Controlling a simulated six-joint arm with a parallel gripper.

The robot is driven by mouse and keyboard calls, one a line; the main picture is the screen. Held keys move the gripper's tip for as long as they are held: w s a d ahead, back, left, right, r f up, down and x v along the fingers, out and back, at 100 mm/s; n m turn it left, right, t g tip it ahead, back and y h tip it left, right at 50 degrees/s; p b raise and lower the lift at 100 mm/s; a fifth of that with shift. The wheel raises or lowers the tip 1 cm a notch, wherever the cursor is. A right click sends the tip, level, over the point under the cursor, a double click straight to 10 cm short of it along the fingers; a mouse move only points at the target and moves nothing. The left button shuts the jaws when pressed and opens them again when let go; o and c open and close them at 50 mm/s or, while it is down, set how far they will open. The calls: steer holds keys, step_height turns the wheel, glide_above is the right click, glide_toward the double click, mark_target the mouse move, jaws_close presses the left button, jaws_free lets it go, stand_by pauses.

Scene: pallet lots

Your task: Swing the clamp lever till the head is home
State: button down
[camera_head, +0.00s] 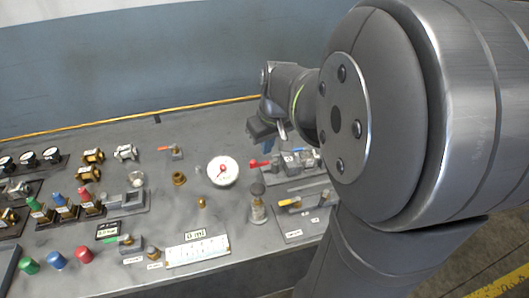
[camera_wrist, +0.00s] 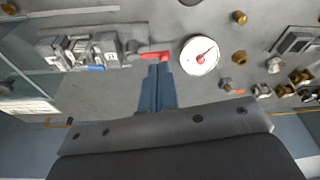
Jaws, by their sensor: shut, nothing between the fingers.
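The clamp lever (camera_head: 259,163) has a red grip and sticks out to the left of a grey metal clamp (camera_head: 290,160) on a plate at the right of the bench. In the wrist view the red lever (camera_wrist: 152,55) lies just beyond my fingertips, with the clamp body (camera_wrist: 95,48) to its left. My gripper (camera_head: 282,134) is above the bench behind the clamp in the head view. Its fingers (camera_wrist: 159,72) are together and empty, pointing at the red grip's end. I cannot tell whether they touch it. Whether the clamp head is seated is too small to tell.
A white dial gauge (camera_head: 222,171) stands close to the lever's left. A plate with a yellow bar (camera_head: 289,204) lies in front of the clamp. Brass fittings (camera_head: 179,179) and several coloured-cap parts (camera_head: 62,205) stand farther left. Some bare bench lies behind the gauge.

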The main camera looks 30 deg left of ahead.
steer(key=s+a+m, duration=0.2)
steer(key=a+m, duration=0.1)
steer(key=m, duration=0.1)
steer(key=m+t+h, duration=0.1)
steer(key=m, duration=0.3)
glide_toward(252, 164)
steer(key=s+d+f, duration=0.1)
steer(key=s+f, duration=0.2)
steer(key=f, duration=0.2)
steer(key=shift+w+a+f, duration=0.2)
steer(key=shift+w+f, duration=0.15)
steer(key=shift+w, duration=0.25)
steer(key=shift+w+a+f, duration=0.2)
steer(key=shift+w+f, duration=0.1)
steer(key=shift+w, duration=0.35)
steer(key=shift+w+a+f+n, duration=0.2)
steer(key=shift+w+n, duration=0.1)
steer(key=shift+w, duration=0.2)
steer(key=shift+w+a+f, duration=0.1)
steer(key=shift+w+a, duration=0.4)
steer(key=shift+w, duration=0.05)
steer(key=shift+d+f, duration=0.1)
steer(key=shift+d, duration=0.05)
